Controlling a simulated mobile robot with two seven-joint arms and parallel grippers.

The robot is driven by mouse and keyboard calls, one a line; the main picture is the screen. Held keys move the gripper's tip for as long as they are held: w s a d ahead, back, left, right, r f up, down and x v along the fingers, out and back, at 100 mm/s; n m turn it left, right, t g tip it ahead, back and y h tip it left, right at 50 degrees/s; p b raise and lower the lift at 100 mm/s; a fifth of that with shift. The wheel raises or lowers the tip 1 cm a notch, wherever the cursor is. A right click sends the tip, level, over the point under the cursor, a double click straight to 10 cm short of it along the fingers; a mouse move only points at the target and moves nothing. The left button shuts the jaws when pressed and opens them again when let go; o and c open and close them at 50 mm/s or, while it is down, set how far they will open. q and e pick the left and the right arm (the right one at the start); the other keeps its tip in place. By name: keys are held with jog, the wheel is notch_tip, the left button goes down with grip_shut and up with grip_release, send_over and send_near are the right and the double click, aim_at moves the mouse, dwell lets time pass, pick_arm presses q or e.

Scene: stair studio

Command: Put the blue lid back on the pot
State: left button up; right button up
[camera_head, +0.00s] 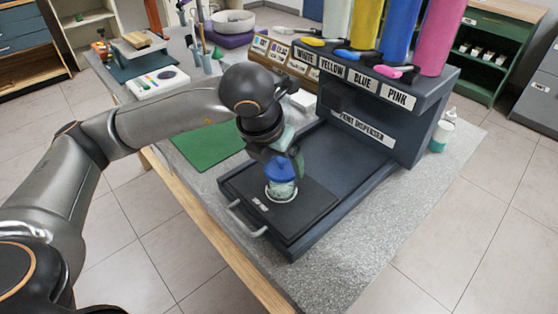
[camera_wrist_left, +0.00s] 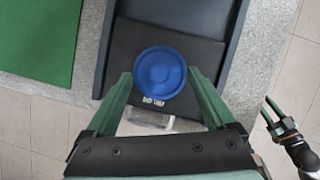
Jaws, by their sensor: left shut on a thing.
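The blue lid (camera_head: 279,176) is between the green fingers of my left gripper (camera_head: 281,168), which is shut on it. In the left wrist view the lid (camera_wrist_left: 160,72) is round and seen from above, with a fingertip at each side. The small clear pot (camera_head: 281,190) stands on the dark platform, directly below the lid in the head view. I cannot tell whether the lid is seated on the rim or just above it. The pot is hidden under the lid in the wrist view. My right gripper (camera_wrist_left: 272,112) shows at the right of the wrist view, open and empty.
The pot's platform (camera_head: 310,205) is part of the dark paint dispenser (camera_head: 365,130), whose upright body and colour tubes rise behind. A metal handle (camera_head: 243,220) is at its front. A green mat (camera_head: 207,145) lies to the left. A white-and-green bottle (camera_head: 440,136) stands at right.

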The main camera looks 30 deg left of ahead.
pick_arm(q)
jog(key=shift+b, duration=0.35)
dwell(0.6)
dwell(0.3)
jog(key=o, duration=1)
jog(key=shift+r+p, duration=2.15)
jog(key=shift+r, duration=1.35)
jog(key=shift+c, duration=0.3)
